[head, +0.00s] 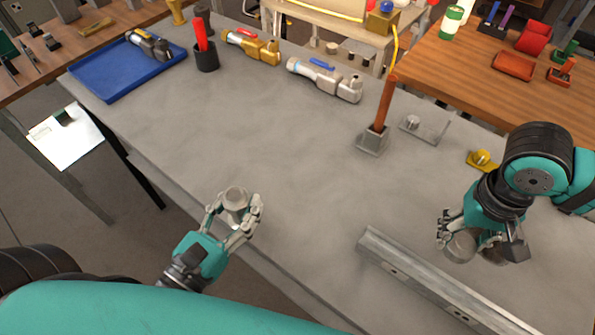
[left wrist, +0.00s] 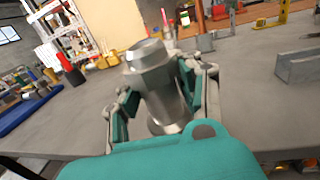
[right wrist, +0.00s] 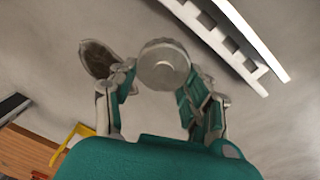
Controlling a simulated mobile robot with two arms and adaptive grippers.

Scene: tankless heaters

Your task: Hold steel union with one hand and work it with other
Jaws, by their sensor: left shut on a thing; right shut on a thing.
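My left gripper (head: 236,212) is shut on a steel union (head: 235,193) above the front edge of the grey bench. In the left wrist view the union (left wrist: 155,75) is a shiny cylinder with a faceted collar, upright and slightly tilted between the fingers. My right gripper (head: 478,243) is shut on a round grey steel piece (head: 461,247), over the right part of the bench. In the right wrist view this piece (right wrist: 163,66) shows its flat round end; its far side is hidden. The two held pieces are well apart.
A long steel channel (head: 430,284) lies between the grippers. A brownish oval item (right wrist: 98,58) is beside the right gripper. A brown post in a grey base (head: 372,142), a bracket (head: 424,127) and a yellow block (head: 482,160) stand behind. A blue tray (head: 95,88) is far left. The bench middle is clear.

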